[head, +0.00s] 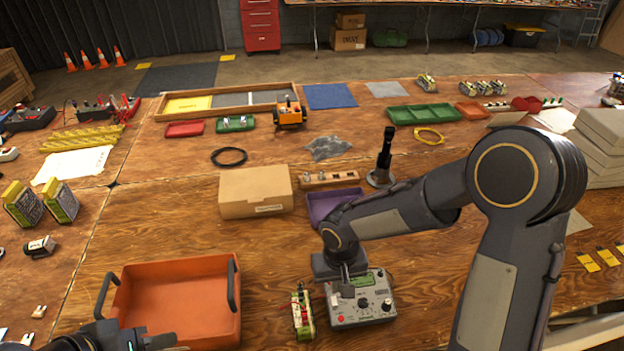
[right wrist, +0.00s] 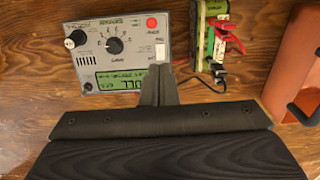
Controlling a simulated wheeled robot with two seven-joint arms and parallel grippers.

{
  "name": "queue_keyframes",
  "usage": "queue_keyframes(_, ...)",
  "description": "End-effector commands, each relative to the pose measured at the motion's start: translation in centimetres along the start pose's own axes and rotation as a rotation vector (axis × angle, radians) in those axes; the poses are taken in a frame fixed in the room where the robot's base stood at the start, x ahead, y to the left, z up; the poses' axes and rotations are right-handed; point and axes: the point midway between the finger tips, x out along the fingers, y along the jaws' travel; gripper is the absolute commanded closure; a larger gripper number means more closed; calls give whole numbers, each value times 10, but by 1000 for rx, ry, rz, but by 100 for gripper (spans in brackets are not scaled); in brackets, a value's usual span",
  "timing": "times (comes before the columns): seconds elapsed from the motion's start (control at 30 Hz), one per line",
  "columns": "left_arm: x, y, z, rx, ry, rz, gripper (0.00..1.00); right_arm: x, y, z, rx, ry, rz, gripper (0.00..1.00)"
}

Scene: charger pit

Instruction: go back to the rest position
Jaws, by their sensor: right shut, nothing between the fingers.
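My right gripper (head: 347,287) is over the near edge of the table, above the grey charger (head: 375,303). In the right wrist view its fingers (right wrist: 160,72) are together with nothing between them, in front of the charger (right wrist: 85,48), which has a lit display, a large dial and a red button. I cannot tell whether the fingertips touch the charger. My left gripper (head: 150,341) is at the bottom left, by the near edge of the orange tray (head: 185,264). It is mostly cut off, so its opening is unclear.
A battery pack (head: 302,312) stands beside the charger; red and black clips (right wrist: 228,38) show on it in the right wrist view. A cardboard box (head: 256,192), a purple tray (head: 328,205) and a dark upright stand (head: 381,172) lie beyond. Bare wood shows between tray and box.

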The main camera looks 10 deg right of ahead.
Motion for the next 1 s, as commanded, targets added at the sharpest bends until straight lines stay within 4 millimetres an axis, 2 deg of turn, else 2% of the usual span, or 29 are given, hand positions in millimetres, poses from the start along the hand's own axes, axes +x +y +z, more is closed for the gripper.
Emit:
queue_keyframes(0.17,0,0,0,0,0,0,64,-9,6,1,12,11,-9,100)
queue_keyframes(0.27,0,0,0,0,0,0,64,-32,20,7,36,38,-34,100)
queue_keyframes(0.33,0,0,0,0,0,0,64,-55,35,16,63,68,-62,100)
queue_keyframes(0.5,0,0,0,0,0,0,64,-107,69,54,122,153,-147,100)
queue_keyframes(0.7,0,0,0,0,0,0,64,-148,89,108,169,285,-251,100)
queue_keyframes(0.83,0,0,0,0,0,0,64,-162,91,138,180,373,-306,100)
queue_keyframes(1.0,0,0,0,0,0,0,64,-168,88,160,180,454,-348,100)
